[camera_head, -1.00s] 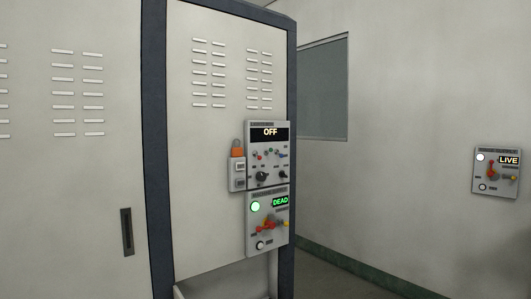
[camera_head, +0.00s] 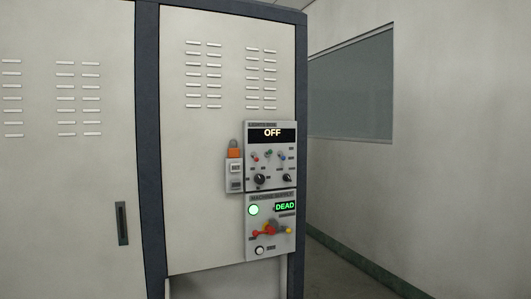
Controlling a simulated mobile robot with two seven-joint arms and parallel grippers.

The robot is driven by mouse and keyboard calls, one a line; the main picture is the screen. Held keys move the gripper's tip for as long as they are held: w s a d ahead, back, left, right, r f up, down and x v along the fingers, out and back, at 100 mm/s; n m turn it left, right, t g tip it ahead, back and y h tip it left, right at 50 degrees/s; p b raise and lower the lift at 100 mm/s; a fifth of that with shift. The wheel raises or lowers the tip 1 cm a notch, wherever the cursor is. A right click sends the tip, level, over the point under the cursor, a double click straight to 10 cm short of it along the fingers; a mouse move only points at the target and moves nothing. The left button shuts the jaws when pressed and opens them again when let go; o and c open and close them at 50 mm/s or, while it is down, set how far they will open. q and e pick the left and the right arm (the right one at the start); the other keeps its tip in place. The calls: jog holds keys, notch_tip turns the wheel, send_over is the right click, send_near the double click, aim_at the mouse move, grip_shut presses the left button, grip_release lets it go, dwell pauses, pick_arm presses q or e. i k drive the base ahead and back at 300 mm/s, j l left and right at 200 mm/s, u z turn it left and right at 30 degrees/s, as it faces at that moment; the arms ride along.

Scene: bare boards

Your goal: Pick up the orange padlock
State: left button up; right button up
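The orange padlock (camera_head: 234,153) sits at the top of a small grey box (camera_head: 234,176) on the cabinet front, with its grey shackle pointing up. It is just left of a control panel (camera_head: 271,155) whose display reads OFF. Neither of my grippers shows in the head view.
Below the OFF panel is a second panel (camera_head: 270,226) reading DEAD, with a lit green lamp and red and yellow parts. The tall cabinet (camera_head: 205,230) has a dark handle (camera_head: 122,223) at left. A window (camera_head: 351,88) is in the right wall; some floor shows below.

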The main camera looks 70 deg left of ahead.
aim_at(231, 153)
jog(key=i+u, duration=0.45)
jog(key=i+l+u, duration=0.25)
jog(key=i+u, duration=0.2)
jog(key=i, duration=0.15)
jog(key=i+u, duration=0.15)
jog(key=u, duration=0.3)
jog(key=i+u, duration=0.15)
jog(key=u, duration=0.3)
jog(key=i+l+u, duration=0.15)
jog(key=u, duration=0.3)
jog(key=i+u, duration=0.15)
jog(key=u, duration=0.3)
jog(key=i+l+u, duration=0.1)
jog(key=u, duration=0.35)
jog(key=l+u, duration=0.2)
jog(key=u, duration=0.25)
jog(key=i, duration=0.05)
